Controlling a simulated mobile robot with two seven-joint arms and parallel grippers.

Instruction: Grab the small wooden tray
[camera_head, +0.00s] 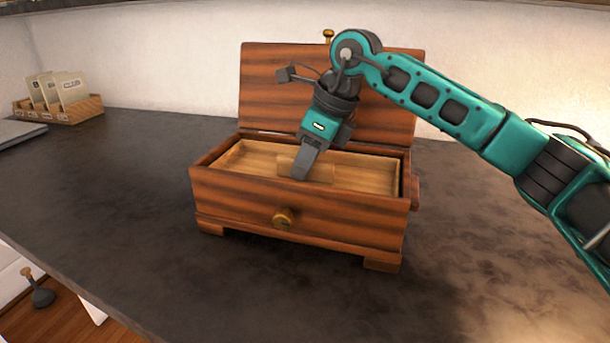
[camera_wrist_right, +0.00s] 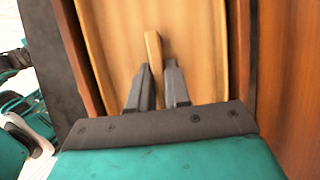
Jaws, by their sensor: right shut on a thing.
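The small wooden tray (camera_head: 349,170) is light wood and sits inside an open dark-striped wooden box (camera_head: 240,202). It has a raised divider across its middle, and in the right wrist view the tray (camera_wrist_right: 198,40) fills the middle of the picture. My right gripper (camera_head: 303,172) reaches down into the box from above. In the right wrist view its two fingers (camera_wrist_right: 160,88) are closed on the tray's divider (camera_wrist_right: 153,48). The fingers hide part of the divider in the head view. My left gripper is not in view.
A small card holder (camera_head: 75,109) with several cards stands at the far left. The dark tabletop (camera_head: 110,200) is clear around the box.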

